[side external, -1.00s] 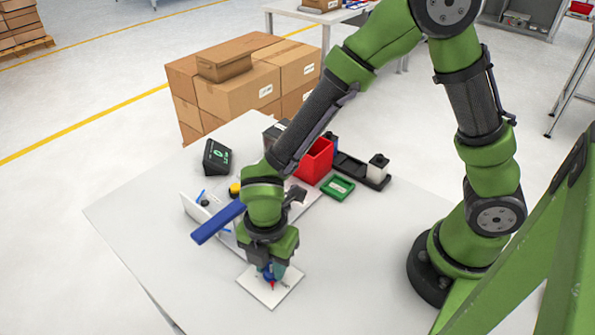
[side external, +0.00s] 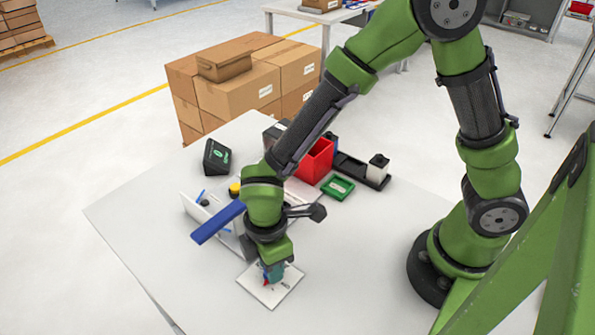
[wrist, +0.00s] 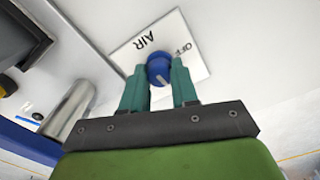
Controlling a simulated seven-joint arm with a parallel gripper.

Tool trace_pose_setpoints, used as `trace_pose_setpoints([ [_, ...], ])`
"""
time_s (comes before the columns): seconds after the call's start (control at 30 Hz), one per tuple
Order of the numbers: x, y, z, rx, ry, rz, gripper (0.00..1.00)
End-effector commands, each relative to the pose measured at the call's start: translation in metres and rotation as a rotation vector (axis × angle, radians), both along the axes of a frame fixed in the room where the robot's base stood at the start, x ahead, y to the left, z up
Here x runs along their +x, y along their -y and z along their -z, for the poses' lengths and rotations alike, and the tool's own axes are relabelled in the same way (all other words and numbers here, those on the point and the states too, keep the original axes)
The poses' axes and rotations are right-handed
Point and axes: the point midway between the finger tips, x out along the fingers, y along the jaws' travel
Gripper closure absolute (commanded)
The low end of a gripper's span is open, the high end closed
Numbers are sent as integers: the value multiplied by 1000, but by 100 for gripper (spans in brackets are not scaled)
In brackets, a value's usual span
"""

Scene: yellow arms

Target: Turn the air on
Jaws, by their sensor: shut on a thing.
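A white square plate (side external: 268,299) lies on the table near its front edge. In the wrist view the plate (wrist: 125,57) carries the printed words AIR and OFF and a round blue knob (wrist: 159,68) with a pale pointer mark. My gripper (wrist: 159,80) is shut on the knob, with one teal finger on each side. The pointer mark is on the gripper side of the knob, away from the printed words. In the side view my gripper (side external: 271,272) reaches down over the plate and hides most of the knob.
Behind my gripper stand a blue bar (side external: 217,222), a yellow button (side external: 235,189), a red bin (side external: 315,160) and a green tray (side external: 338,186). A dark display (side external: 217,156) stands at the back left. The table's left front and right middle are clear.

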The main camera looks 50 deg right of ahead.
Motion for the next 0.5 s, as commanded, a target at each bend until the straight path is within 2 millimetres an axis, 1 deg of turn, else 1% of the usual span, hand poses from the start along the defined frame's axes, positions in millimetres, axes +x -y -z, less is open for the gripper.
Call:
trace_pose_setpoints([
  [0.5, 0, -1, -1, 1, 2, 490, 100],
])
